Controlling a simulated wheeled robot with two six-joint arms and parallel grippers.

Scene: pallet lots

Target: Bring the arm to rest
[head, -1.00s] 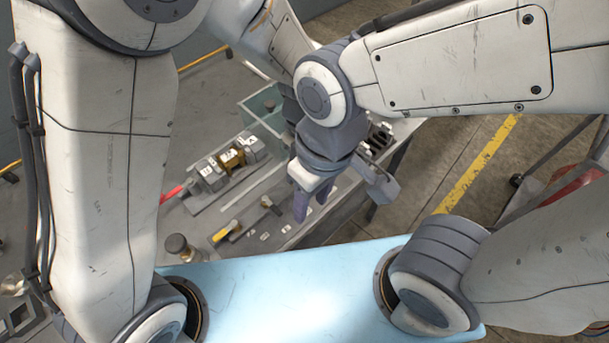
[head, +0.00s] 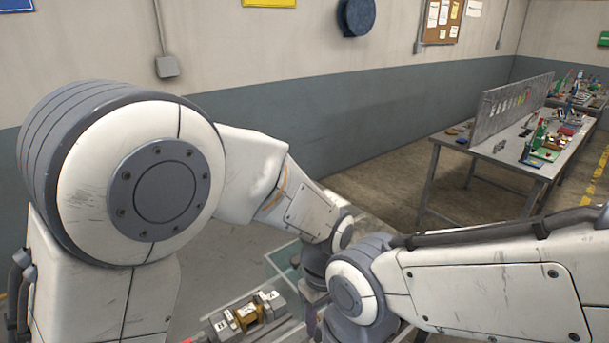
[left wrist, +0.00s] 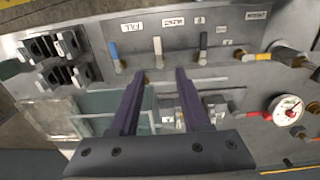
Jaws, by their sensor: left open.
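My left gripper (left wrist: 161,76) shows in the left wrist view with its two dark fingers apart and nothing between them. It is over a grey bench panel (left wrist: 230,68) with labels and small levers. The fingertips appear close to the row of levers, but I cannot tell if they touch. In the head view my left arm (head: 305,205) reaches in from the left and my right arm (head: 490,290) from the right. They overlap near the lower middle.
A pressure gauge (left wrist: 287,108) and a clear-walled tank (left wrist: 84,104) are by the left gripper. Dark clamp-like blocks (left wrist: 55,60) lie at upper left. In the head view, a grey and brass fixture (head: 245,315) sits below my arms. A workbench (head: 500,160) stands far right, with open floor before it.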

